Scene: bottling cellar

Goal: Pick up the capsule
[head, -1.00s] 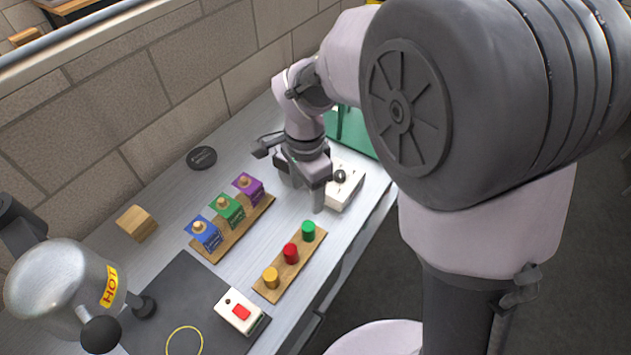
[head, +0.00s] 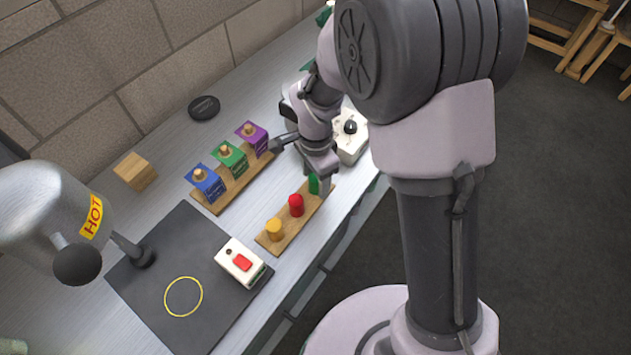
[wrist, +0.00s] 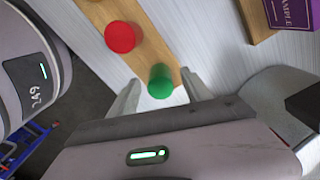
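Three capsules stand upright on a wooden strip (head: 276,232): a yellow one (head: 274,229), a red one (head: 296,205) and a green one (head: 313,185). My gripper (head: 322,182) is at the green capsule, partly hiding it in the head view. In the wrist view my gripper (wrist: 159,94) is open, with one finger on each side of the green capsule (wrist: 160,82) and visible gaps between. The red capsule (wrist: 121,37) stands just beyond. I cannot tell how high the fingertips are above the strip.
Blue, green and purple boxes with wooden knobs (head: 205,183) stand on another wooden strip. A white box with a black knob (head: 350,140) is behind my gripper. A dark mat (head: 196,225), white box with red button (head: 241,262) and HOT vessel (head: 50,205) are at left.

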